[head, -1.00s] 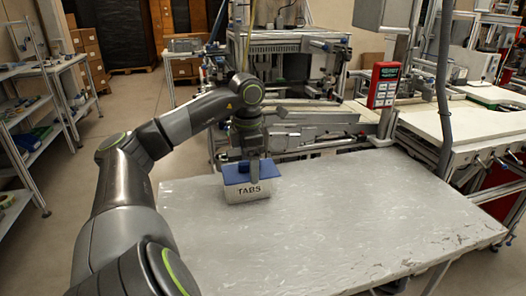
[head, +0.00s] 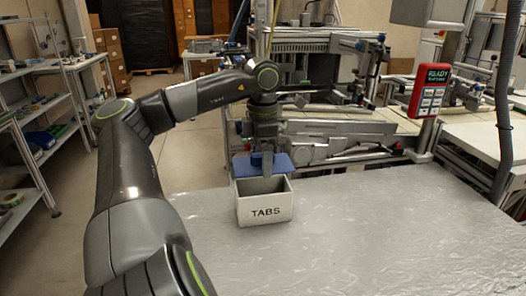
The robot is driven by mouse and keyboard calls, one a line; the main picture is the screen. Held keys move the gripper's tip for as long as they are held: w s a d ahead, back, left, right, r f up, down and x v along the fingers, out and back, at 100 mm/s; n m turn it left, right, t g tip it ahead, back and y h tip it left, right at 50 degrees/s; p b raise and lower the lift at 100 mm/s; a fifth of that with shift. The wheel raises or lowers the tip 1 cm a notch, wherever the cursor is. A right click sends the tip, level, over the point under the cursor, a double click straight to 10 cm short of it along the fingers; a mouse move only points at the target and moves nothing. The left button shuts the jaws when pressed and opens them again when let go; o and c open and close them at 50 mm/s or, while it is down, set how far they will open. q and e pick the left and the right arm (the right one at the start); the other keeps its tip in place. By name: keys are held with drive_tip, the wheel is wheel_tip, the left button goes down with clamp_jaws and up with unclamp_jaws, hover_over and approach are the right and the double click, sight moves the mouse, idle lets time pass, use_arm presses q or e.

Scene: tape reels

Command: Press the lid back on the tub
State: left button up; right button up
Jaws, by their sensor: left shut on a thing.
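The light grey tub (head: 265,213), marked TABS, stands upright on the table and its top is open. The blue lid (head: 283,163) is off the tub, above and toward the back of its opening. The lid's lower edge meets the tub's back rim in the picture, so I cannot tell how large the gap is. My left gripper (head: 266,166) points down and is shut on the lid, hiding its middle. My right gripper is not in view.
The grey table (head: 380,235) is clear to the right of the tub and in front of it. Metal rails and machine frames (head: 340,135) stand behind the table. A red panel reading READY (head: 430,90) is at the back right. Shelves (head: 35,130) stand at the left.

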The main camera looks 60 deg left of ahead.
use_arm(q)
wheel_tip(320, 180, down, 3)
drive_tip(key=shift+a+f+b, duration=0.1)
drive_tip(key=shift+f+b, duration=0.05)
drive_tip(key=shift+b, duration=0.95)
drive_tip(key=shift+f+b, duration=0.55)
drive_tip(key=shift+f, duration=0.2)
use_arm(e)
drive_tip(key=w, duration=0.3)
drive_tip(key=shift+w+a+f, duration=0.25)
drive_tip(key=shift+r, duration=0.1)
use_arm(q)
drive_tip(key=shift+f, duration=0.45)
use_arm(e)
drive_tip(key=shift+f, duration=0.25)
use_arm(q)
drive_tip(key=o, duration=0.9)
